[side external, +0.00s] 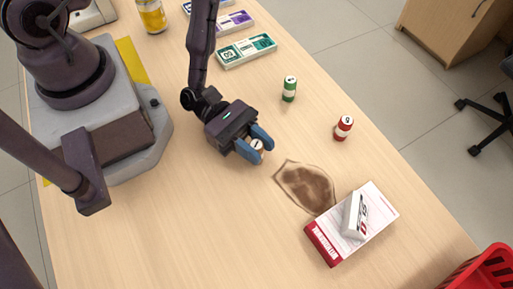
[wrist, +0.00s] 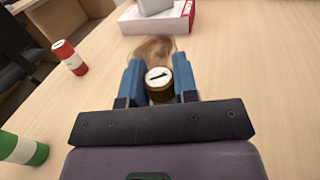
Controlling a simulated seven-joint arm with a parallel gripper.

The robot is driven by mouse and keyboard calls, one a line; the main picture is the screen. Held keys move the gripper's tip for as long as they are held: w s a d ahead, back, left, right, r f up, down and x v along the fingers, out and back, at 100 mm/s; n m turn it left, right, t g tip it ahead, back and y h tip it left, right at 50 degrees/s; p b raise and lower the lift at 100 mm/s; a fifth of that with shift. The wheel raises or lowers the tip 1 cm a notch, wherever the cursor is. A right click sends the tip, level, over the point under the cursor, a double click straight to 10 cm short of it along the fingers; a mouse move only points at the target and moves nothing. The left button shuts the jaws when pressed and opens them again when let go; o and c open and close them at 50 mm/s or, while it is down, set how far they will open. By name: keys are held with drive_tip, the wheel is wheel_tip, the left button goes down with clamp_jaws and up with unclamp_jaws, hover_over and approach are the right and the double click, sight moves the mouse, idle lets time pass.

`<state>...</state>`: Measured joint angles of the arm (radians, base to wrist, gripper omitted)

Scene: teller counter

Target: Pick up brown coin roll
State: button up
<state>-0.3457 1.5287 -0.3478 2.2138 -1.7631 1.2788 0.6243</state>
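The brown coin roll (wrist: 160,92) stands upright on the counter, with a white top and a dark mark on it. In the wrist view it sits between the two blue fingers of my gripper (wrist: 159,84), with a narrow gap at each side. In the side view my gripper (side external: 255,145) is low over the counter, its fingers on either side of the coin roll (side external: 257,146), which is partly hidden. The fingers look open around it, not closed on it.
A green coin roll (side external: 289,89) and a red coin roll (side external: 343,128) stand to the right. A brown stain (side external: 308,187) lies ahead, beside a red-and-white pad (side external: 330,245) with a white box (side external: 354,214) on it. Banknote bundles (side external: 246,51) lie behind. A red basket (side external: 485,272) is at the lower right.

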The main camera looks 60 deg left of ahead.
clamp_jaws()
drive_tip(key=shift+r, duration=0.1)
